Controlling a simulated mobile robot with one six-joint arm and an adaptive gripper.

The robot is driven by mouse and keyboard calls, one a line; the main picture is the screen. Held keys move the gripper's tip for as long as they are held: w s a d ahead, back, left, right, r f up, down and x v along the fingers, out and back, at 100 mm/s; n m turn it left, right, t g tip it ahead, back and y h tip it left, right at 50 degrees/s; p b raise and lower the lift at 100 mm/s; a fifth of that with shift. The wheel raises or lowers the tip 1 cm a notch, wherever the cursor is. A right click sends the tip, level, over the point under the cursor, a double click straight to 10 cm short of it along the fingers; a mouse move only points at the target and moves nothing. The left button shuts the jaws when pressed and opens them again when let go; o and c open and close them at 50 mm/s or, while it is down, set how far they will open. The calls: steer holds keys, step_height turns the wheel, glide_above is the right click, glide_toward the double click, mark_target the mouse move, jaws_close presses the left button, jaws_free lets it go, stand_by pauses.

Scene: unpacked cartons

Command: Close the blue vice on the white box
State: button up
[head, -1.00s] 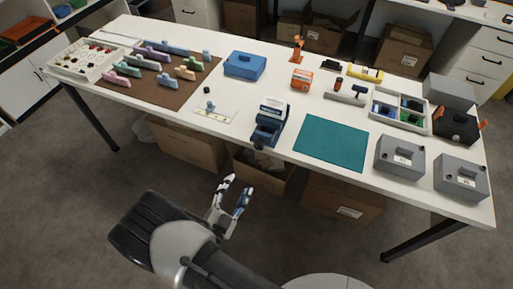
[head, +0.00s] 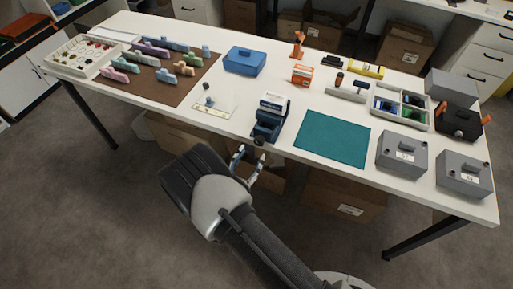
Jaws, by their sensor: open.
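The blue vice (head: 267,127) stands at the front edge of the white table, its dark handle end pointing toward me over the edge. The white box (head: 273,101) sits at the top of the vice, between or on its jaws; I cannot tell whether the jaws touch it. My gripper (head: 248,164) is open and empty, in front of the table edge just below the vice handle (head: 260,141), apart from it. My arm hides part of the floor and the cartons under the table.
A teal mat (head: 332,139) lies right of the vice, with grey boxes (head: 402,153) beyond it. A small board (head: 214,107) lies to the left. A blue case (head: 244,61) and an orange box (head: 302,75) stand behind. Open cartons (head: 340,197) sit under the table.

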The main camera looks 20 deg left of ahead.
mark_target(258, 143)
steer(key=w, duration=0.4)
steer(key=w+b, duration=0.1)
steer(key=shift+w+d, duration=0.25)
steer(key=shift+w, duration=0.15)
steer(key=shift+c, duration=0.3)
steer(key=c, duration=1)
steer(key=m, duration=0.4)
steer(key=shift+m, duration=1.8)
steer(key=shift+m, duration=0.3)
